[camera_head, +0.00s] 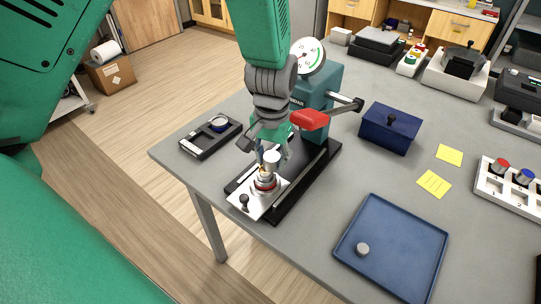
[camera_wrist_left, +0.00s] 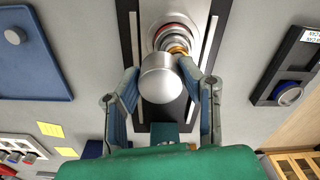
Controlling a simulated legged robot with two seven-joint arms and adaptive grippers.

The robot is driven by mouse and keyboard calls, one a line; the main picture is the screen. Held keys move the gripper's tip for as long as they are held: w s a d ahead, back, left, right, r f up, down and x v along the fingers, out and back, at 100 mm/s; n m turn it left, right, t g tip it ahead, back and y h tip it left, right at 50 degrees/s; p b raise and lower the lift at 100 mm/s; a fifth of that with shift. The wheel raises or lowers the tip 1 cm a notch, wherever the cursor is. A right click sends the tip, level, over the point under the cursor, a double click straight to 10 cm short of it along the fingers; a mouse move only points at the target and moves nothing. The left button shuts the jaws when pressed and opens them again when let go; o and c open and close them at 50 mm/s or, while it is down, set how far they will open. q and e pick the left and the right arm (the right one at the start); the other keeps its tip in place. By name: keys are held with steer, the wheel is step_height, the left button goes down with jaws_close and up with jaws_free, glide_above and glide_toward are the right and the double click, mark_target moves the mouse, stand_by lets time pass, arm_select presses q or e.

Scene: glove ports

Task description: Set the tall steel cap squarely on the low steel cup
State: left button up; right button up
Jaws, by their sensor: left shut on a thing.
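The tall steel cap (camera_head: 271,161) is a smooth silver cylinder held between the fingers of my left gripper (camera_head: 270,154). In the left wrist view the cap (camera_wrist_left: 160,82) sits between both fingertips (camera_wrist_left: 159,74). The low steel cup (camera_head: 265,179) is just below the cap, with gold and red rings around the stack, on a bright plate of the black press base. In the left wrist view the cup (camera_wrist_left: 176,24) is partly hidden behind the cap. I cannot tell whether cap and cup touch. My right gripper is not in view.
A teal press (camera_head: 316,95) with a dial and a red-handled lever (camera_head: 310,120) stands right behind my gripper. A blue tray (camera_head: 405,223) holds a small grey disc (camera_head: 362,249). A black holder (camera_head: 211,136) and a dark blue box (camera_head: 389,130) stand either side.

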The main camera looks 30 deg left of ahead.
arm_select(q)
steer(key=shift+a+f, duration=0.15)
steer(key=shift+a, duration=1)
steer(key=shift+d, duration=0.1)
steer(key=shift+a+f, duration=0.1)
steer(key=shift+a, duration=0.5)
steer(key=shift+d+f, duration=0.45)
steer(key=shift+d, duration=0.05)
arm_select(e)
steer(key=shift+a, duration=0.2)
arm_select(q)
steer(key=shift+r, duration=0.1)
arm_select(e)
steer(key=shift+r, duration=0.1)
arm_select(q)
steer(key=shift+a+r+p, duration=0.2)
steer(key=shift+a+p, duration=0.15)
steer(key=shift+p, duration=0.25)
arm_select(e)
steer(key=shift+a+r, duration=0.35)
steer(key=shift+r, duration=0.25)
arm_select(q)
steer(key=shift+d, duration=0.25)
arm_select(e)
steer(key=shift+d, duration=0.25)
